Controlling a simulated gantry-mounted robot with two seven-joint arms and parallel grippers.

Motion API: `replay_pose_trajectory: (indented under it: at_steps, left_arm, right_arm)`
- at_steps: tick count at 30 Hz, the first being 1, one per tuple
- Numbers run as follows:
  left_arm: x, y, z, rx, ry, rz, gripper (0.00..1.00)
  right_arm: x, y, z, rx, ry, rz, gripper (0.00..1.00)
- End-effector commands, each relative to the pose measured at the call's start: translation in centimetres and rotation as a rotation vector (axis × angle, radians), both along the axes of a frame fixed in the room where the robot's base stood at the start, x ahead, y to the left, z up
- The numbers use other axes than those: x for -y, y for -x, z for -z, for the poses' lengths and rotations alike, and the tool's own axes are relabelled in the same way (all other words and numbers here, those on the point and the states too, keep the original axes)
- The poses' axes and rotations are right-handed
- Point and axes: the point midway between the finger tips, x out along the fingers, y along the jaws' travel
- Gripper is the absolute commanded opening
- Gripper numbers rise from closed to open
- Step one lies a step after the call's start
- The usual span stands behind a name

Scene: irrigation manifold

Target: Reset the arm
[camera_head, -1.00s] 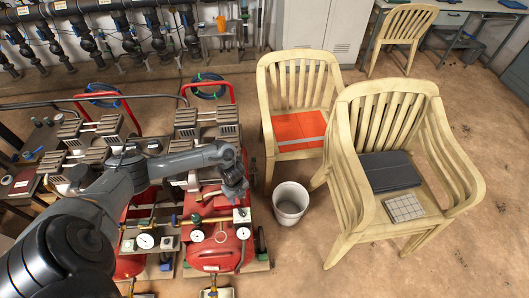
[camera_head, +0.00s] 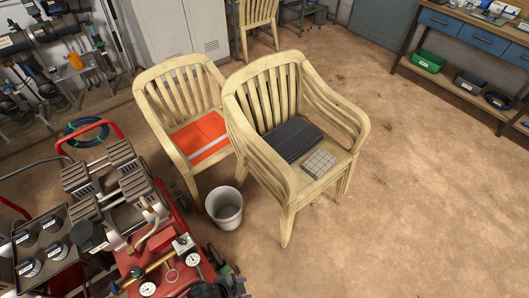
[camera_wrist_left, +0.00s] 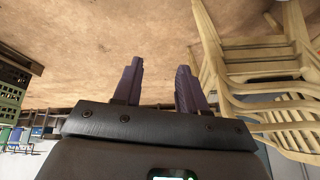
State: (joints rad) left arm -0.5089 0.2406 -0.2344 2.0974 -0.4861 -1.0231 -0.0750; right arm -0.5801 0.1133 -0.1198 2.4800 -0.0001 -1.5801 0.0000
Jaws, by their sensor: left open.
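My left gripper (camera_wrist_left: 159,84) shows in the left wrist view with its two dark fingers apart and nothing between them. Bare brown floor lies behind the fingertips, and the slats of a pale wooden chair (camera_wrist_left: 260,70) rise to the right of them. In the head view, dark parts at the bottom edge beside the red compressor may belong to my left arm, but I cannot tell. My right arm and gripper are in neither view.
The red compressor (camera_head: 163,245) with gauges fills the lower left. A grey bucket (camera_head: 224,209) stands beside two wooden armchairs (camera_head: 182,105) (camera_head: 325,105). Floor to the right is clear.

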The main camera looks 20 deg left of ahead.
Motion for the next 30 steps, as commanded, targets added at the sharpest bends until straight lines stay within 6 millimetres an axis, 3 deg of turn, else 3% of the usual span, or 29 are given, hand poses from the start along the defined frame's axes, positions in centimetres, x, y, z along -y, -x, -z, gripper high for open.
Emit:
replay_pose_trajectory:
  at_steps: [1,3,9,12,14,23,30]
  left_arm:
    - [-1.1,-0.5,-2.4,-0.002,0.003,-0.124,0.41]
    - [-3.2,-1.0,-5.3,-0.013,0.001,-0.283,0.41]
    - [-8.8,-0.9,-12.1,-0.071,0.001,-0.632,0.41]
    - [-9.9,1.2,-11.9,-0.194,-0.026,-0.730,0.41]
    - [-9.8,1.1,-14.6,-0.188,-0.024,-0.726,0.41]
    - [-9.8,1.0,-22.5,-0.186,-0.025,-0.721,0.41]
    - [-9.8,1.0,-31.1,-0.185,-0.026,-0.719,0.41]
  right_arm:
    - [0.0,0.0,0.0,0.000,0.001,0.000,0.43]
    - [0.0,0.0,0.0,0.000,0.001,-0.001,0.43]
    - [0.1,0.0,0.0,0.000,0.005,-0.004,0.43]
    - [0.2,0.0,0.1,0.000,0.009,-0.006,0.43]
    - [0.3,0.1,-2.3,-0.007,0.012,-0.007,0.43]
    - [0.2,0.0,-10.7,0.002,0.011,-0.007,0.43]
    - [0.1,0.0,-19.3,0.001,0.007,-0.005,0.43]
